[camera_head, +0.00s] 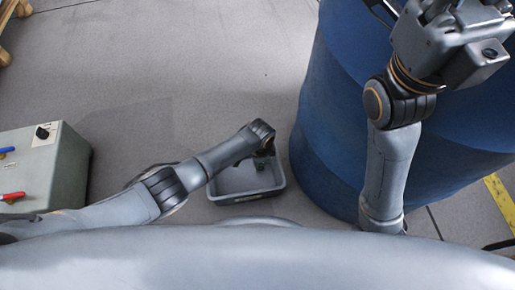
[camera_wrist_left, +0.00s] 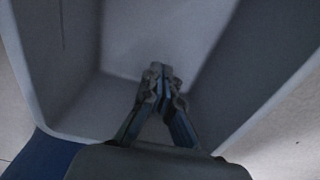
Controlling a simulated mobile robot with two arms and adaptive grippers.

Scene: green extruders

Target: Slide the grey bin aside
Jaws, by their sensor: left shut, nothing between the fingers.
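The grey bin (camera_head: 246,198) stands on the floor, left of the blue drum, and looks empty. My left arm reaches over it from the left, and the left gripper (camera_head: 267,165) points down into the bin near its right side. In the left wrist view the left gripper (camera_wrist_left: 162,72) is shut with its fingertips together and nothing between them. The bin's inner walls and floor (camera_wrist_left: 135,35) surround the fingers there; I cannot tell whether they touch a wall. My right gripper (camera_head: 440,35) is up over the blue drum, with its fingertips partly cut off by the top edge.
A large blue drum (camera_head: 325,110) stands close to the right of the bin. A grey-green control box (camera_head: 65,160) with a black knob and coloured levers is at the left. A yellow floor strip (camera_head: 499,198) lies at the far right. Floor behind the bin is clear.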

